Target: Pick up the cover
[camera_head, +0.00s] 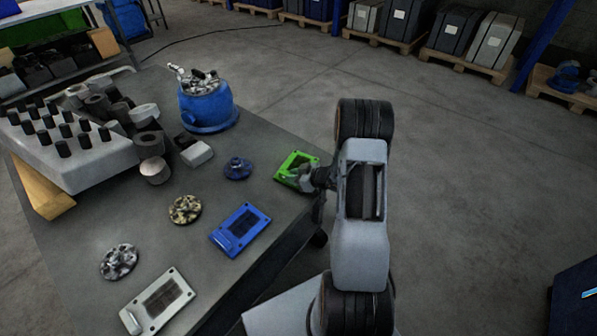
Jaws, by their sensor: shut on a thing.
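A green cover (290,163), a flat rectangular plate with a dark panel, is at the right edge of the grey table. My gripper (305,179) is at its near right side and shut on it; the fingertips are small and partly hidden. I cannot tell whether the cover touches the table or is slightly raised. A similar blue cover (240,229) lies flat nearer the front, and a pale grey cover (158,302) lies at the front left.
The table (205,255) also holds round parts: blue (238,168), yellowish (185,209) and silver (119,262). A blue pot-like unit (207,105) stands behind. A grey block with several black pegs (70,150) is at left.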

